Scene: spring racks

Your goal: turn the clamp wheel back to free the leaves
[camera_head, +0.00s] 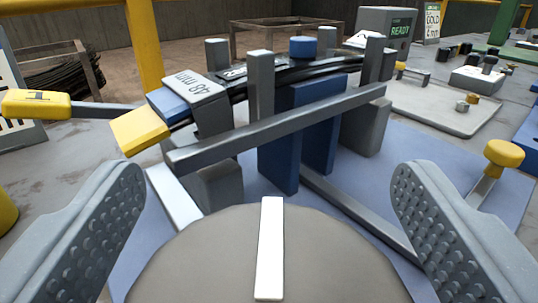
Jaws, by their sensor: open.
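My gripper (268,178) is open, its two studded fingers wide apart at the left and right of the lower picture. Between them is a round grey-brown disc (215,262) with a white stripe, which looks like the clamp wheel; its lower part is cut off by the picture edge. I cannot tell whether the fingers touch it. Beyond it, the dark curved leaves (312,67) lie across a rack of grey posts and blue blocks (279,135). A grey bar (290,125) crosses in front.
A yellow-ended lever (36,104) sticks in from the left, and a yellow knob (503,153) stands at the right. A grey box reading "READY" (397,25) stands behind the rack. A pale plate (425,105) with small parts lies right. A wire bin (50,70) is back left.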

